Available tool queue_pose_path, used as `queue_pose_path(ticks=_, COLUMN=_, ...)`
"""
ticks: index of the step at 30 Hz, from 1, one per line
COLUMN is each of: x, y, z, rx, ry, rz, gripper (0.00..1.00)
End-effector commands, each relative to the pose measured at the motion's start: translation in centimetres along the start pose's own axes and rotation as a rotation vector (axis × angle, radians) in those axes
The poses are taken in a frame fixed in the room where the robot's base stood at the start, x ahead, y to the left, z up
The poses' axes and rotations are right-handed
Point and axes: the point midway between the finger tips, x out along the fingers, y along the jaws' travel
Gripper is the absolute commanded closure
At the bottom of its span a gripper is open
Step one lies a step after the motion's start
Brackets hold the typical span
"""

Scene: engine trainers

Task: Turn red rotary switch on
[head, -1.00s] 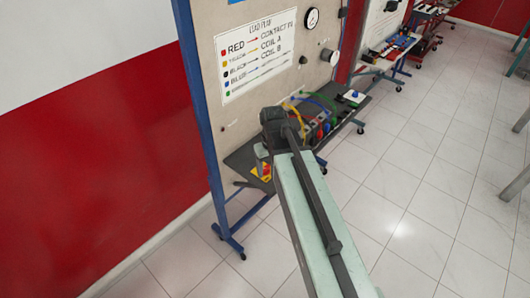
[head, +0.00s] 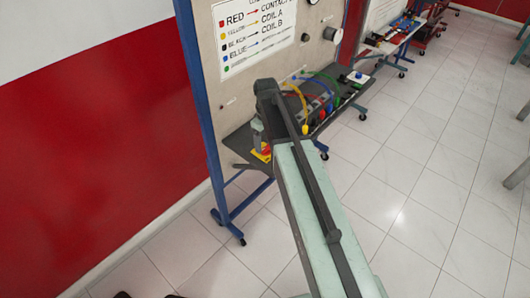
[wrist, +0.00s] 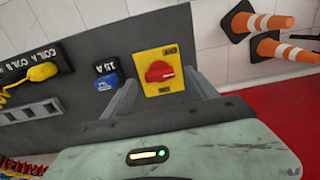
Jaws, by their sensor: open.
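The red rotary switch (wrist: 159,71) sits on a yellow plate (wrist: 150,57) on the grey shelf of the trainer. In the wrist view my gripper (wrist: 165,92) is open, its two dark fingers on either side of the yellow plate's lower part, with the red knob between and a little beyond the tips. Whether the fingers touch anything cannot be told. In the head view the yellow plate (head: 262,152) shows at the shelf's near left end, partly hidden by my arm. The gripper's tips are only partly visible there.
The trainer's blue post (head: 200,110) rises beside the shelf (head: 236,141).

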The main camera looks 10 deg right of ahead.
Motion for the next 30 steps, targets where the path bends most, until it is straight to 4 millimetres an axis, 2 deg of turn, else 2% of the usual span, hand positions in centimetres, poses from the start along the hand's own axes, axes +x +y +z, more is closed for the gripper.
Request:
queue_pose_path(ticks=1, x=1.70, y=0.01, z=0.01, rx=0.000, ry=0.000, rz=0.000, gripper=0.33)
queue_pose_path(ticks=3, x=2.29, y=0.02, z=0.01, rx=0.001, ry=0.000, rz=0.000, gripper=0.33)
queue_pose_path(ticks=12, x=2.17, y=0.05, z=0.04, rx=0.001, ry=0.000, rz=0.000, gripper=0.33)
queue_pose_path(ticks=18, x=2.17, y=0.05, z=0.05, rx=0.002, ry=0.000, rz=0.000, gripper=0.88)
queue_pose_path(ticks=19, x=2.17, y=0.05, z=0.05, rx=0.002, ry=0.000, rz=0.000, gripper=0.95)
queue_pose_path(ticks=20, x=2.17, y=-0.37, z=-0.25, rx=0.001, ry=0.000, rz=-0.001, gripper=0.95)
queue_pose_path(ticks=30, x=2.18, y=-0.01, z=0.06, rx=0.067, ry=0.001, rz=-0.003, gripper=0.95)
